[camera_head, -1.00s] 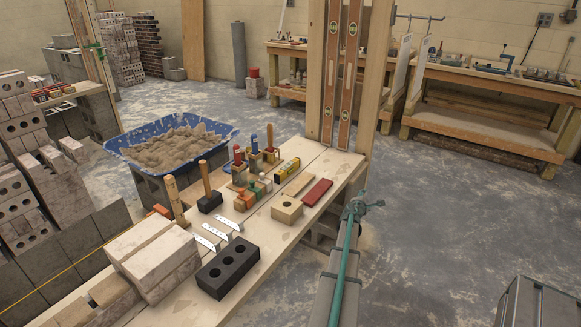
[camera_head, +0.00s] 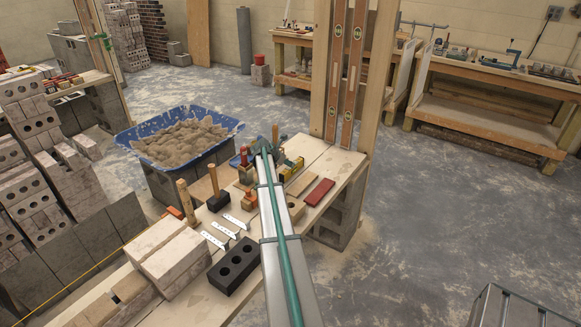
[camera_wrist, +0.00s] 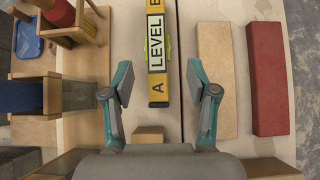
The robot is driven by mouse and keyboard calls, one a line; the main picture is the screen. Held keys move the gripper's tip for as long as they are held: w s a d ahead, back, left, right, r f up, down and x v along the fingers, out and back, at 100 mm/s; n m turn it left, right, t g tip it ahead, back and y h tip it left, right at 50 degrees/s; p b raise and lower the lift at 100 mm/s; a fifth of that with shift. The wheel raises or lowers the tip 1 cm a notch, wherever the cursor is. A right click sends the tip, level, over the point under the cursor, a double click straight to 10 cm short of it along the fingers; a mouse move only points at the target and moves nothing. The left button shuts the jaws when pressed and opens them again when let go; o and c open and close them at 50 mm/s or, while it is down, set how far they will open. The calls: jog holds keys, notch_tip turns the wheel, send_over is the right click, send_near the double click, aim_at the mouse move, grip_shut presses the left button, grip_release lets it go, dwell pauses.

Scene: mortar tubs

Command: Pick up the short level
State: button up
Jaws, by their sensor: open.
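The short level is a yellow bar marked "LEVEL" (camera_wrist: 156,50), lying flat on the plank bench. In the head view the yellow level (camera_head: 292,169) shows only in part beside my arm. My gripper (camera_wrist: 158,84) is open above the bench, with one finger to each side of the level's near end and nothing held. In the head view my gripper (camera_head: 262,148) is over the bench and hides some tools behind it. The level's far end runs out of the wrist view.
A wooden bar (camera_wrist: 216,80) and a red bar (camera_wrist: 267,78) lie right of the level. Tool-holding wooden blocks (camera_wrist: 33,130) stand at left. A small wooden block (camera_wrist: 149,132) lies close below. A blue mortar tub (camera_head: 222,122) and upright long levels (camera_head: 352,75) are beyond.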

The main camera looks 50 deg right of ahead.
aim_at(289, 168)
jog(key=shift+w+d+f, duration=0.15)
jog(key=shift+w+f, duration=0.05)
jog(key=shift+f, duration=0.05)
jog(key=x, duration=0.4)
jog(key=shift+d+f+p, duration=0.15)
jog(key=shift+d+p, duration=0.05)
jog(key=shift+p, duration=0.15)
jog(key=shift+p+x, duration=0.7)
jog(key=shift+x, duration=2.1)
jog(key=shift+w+a+f, duration=0.1)
jog(key=shift+a, duration=0.05)
jog(key=shift+c, duration=0.3)
grip_shut()
